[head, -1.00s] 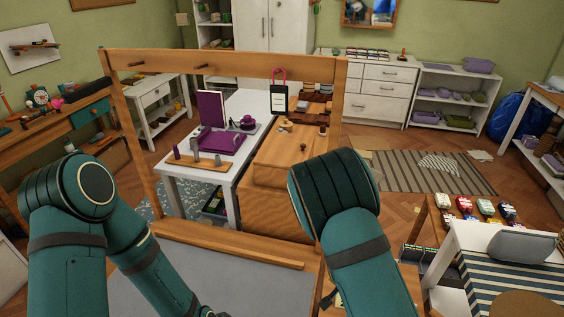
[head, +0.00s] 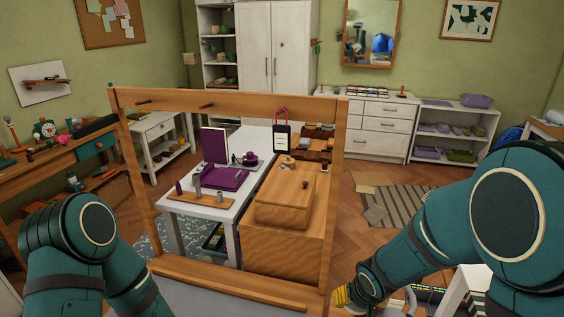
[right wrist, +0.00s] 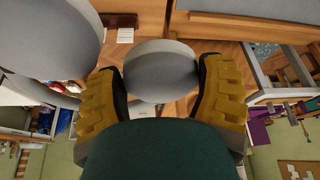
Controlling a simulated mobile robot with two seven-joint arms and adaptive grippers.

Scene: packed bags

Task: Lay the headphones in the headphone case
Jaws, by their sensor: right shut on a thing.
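My right gripper (head: 343,297) is low in the head view, right of the wooden frame's post, with its yellow fingers partly showing. In the right wrist view its two yellow fingers (right wrist: 160,80) stand either side of a round grey pad, which looks like an ear cup of the headphones (right wrist: 160,62). The gripper is shut on them, above the floor. A larger grey rounded shape at the left of that view may be the other cup. No headphone case can be made out now. My left arm shows in the head view, but its gripper is out of view.
A wooden frame (head: 230,98) stands in front of me. Behind it are a white table (head: 180,207) with purple items and a wooden box (head: 285,197). Wooden floor lies open around the striped rug (head: 395,205).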

